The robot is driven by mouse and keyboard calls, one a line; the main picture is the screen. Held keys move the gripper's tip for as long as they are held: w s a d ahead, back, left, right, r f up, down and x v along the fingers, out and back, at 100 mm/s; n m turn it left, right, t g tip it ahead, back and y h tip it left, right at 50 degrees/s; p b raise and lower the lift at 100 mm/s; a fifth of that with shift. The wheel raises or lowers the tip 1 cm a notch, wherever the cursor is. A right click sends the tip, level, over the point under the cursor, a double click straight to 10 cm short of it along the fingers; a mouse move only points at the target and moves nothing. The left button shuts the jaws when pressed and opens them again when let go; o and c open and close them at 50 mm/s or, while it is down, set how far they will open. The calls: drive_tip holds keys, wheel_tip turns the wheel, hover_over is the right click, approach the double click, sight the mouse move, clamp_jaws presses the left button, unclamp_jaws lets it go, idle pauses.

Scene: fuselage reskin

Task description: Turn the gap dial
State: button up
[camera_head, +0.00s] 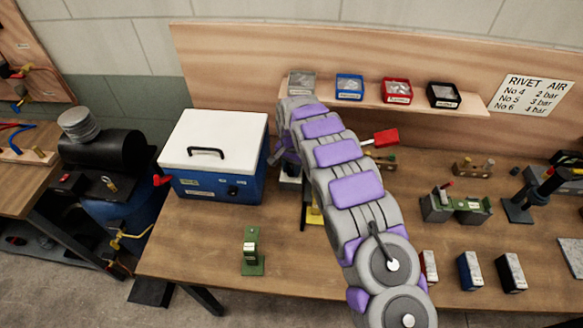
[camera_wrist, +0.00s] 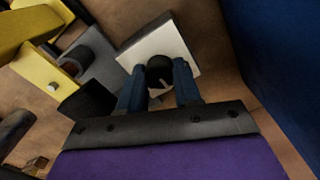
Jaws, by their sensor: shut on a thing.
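The gap dial is a dark round knob (camera_wrist: 160,72) in front of a white square plate (camera_wrist: 178,42) in the wrist view. My gripper (camera_wrist: 160,84) has its two blue fingers closed on either side of this knob. In the head view my gripper is largely hidden behind my own arm, beside the blue box. A bit of yellow (camera_head: 315,216) shows there beside my arm. The yellow part (camera_wrist: 50,77) and dark grey parts stand left of the plate in the wrist view. Any mark on the dial is hidden.
A blue box with a white lid (camera_head: 214,140) stands close left of my gripper. A red-handled tool (camera_head: 384,138) is behind my arm. A green stand (camera_head: 252,252) is at the front left. Several small bins line the back shelf (camera_head: 425,104). The table front centre (camera_head: 305,268) is clear.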

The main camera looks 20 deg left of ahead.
sight(290, 168)
drive_tip(key=shift+w+r, duration=0.1)
drive_tip(key=shift+w, duration=0.05)
drive_tip(key=o, duration=1)
drive_tip(key=shift+a, duration=0.2)
drive_tip(key=shift+o, duration=0.2)
drive_tip(key=shift+d, duration=0.1)
drive_tip(key=shift+r, duration=0.45)
wheel_tip(290, 168, up, 16)
drive_tip(key=p, duration=0.1)
